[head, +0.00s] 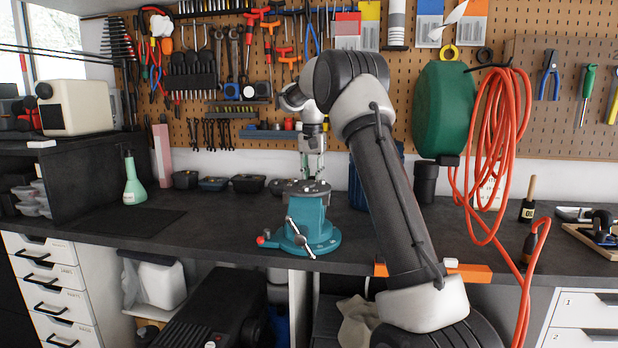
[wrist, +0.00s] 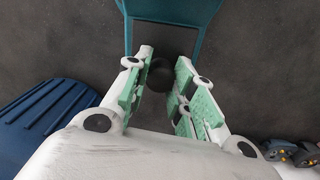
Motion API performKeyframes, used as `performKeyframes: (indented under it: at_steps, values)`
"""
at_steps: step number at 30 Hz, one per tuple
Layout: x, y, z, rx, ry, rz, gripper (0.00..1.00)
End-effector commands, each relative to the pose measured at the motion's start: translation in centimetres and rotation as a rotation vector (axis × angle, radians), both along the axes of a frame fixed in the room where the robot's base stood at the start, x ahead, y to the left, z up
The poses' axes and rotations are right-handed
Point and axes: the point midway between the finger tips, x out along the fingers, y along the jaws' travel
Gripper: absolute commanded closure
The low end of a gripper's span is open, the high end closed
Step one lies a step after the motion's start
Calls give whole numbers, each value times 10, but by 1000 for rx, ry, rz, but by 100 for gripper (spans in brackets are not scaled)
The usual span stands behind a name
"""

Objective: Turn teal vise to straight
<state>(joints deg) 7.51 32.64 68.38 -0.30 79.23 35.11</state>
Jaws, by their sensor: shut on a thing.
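The teal vise (head: 308,222) stands upright on the front part of the dark bench top, on a round teal base. Its dark metal jaws are on top, and a silver handle bar hangs slanted at its front. My gripper (head: 312,172) points down at the vise top from above. In the wrist view, the pale green pads of my gripper (wrist: 164,62) stand on either side of a dark round part of the vise (wrist: 206,36), closed on it. A teal frame extends beyond the fingertips. The exact contact is partly hidden by the fingers.
A red-tipped part (head: 263,240) sticks out left of the vise base. A green spray bottle (head: 134,183) stands at left, with clear bench between. Small dark bins (head: 248,183) line the back. A green reel (head: 443,110) and orange hose (head: 490,150) hang at right.

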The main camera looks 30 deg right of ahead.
Motion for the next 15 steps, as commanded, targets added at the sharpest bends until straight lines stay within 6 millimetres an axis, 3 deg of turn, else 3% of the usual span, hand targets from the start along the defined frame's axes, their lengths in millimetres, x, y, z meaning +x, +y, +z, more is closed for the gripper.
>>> performKeyframes:
  at_steps: [15]
  values:
    - [-2, -5, 2, -3, -5, -42, 100]
